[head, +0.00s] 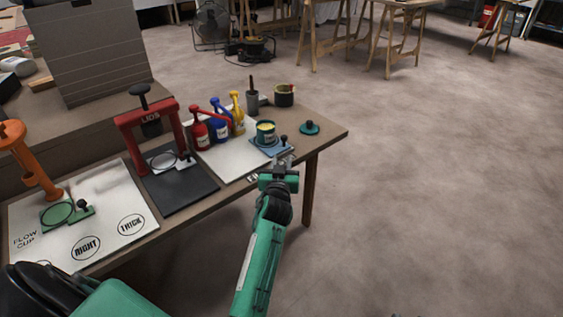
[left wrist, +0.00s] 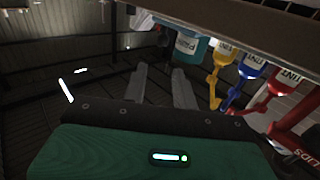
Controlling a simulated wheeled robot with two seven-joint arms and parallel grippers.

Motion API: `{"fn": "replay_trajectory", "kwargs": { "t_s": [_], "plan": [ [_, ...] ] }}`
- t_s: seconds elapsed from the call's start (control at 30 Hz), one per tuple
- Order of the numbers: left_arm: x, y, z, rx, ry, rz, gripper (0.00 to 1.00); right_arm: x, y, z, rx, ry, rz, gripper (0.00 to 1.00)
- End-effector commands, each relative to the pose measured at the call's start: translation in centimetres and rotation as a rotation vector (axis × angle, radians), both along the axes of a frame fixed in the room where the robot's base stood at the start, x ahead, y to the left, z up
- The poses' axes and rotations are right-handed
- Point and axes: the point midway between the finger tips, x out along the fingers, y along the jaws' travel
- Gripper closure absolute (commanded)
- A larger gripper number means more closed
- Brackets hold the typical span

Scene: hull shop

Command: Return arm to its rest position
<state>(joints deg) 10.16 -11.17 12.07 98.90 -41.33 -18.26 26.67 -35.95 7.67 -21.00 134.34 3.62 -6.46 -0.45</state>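My left gripper (head: 272,167) is at the front right edge of the workbench (head: 333,131), in front of a teal paint can (head: 266,138) standing on a blue plate. My green arm reaches up to it from the bottom of the head view. In the left wrist view, whose picture is upside down, its two grey fingers (left wrist: 163,85) stand apart with nothing between them. The can also shows there (left wrist: 190,45), beyond the fingertips. My right gripper is in neither view.
A teal lid (head: 309,128) lies at the bench's right end. Red, blue and yellow tint bottles (head: 220,125), a red lid press (head: 150,125) and an orange stand (head: 32,160) are on the bench. The floor to the right is clear.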

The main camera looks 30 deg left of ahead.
Motion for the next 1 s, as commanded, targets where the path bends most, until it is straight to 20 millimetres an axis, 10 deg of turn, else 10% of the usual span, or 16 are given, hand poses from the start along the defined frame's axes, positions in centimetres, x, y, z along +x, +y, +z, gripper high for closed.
{"fn": "replay_trajectory", "kwargs": {
  "t_s": [0.57, 1.0],
  "plan": [
    [-1.1, -0.7, -0.4, 0.013, -0.001, -0.03, 0.72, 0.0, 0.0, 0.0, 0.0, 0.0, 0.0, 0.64],
    [-15.4, -13.3, -2.3, 0.04, -0.021, -0.44, 0.72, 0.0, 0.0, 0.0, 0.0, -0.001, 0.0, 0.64]
  ]
}}
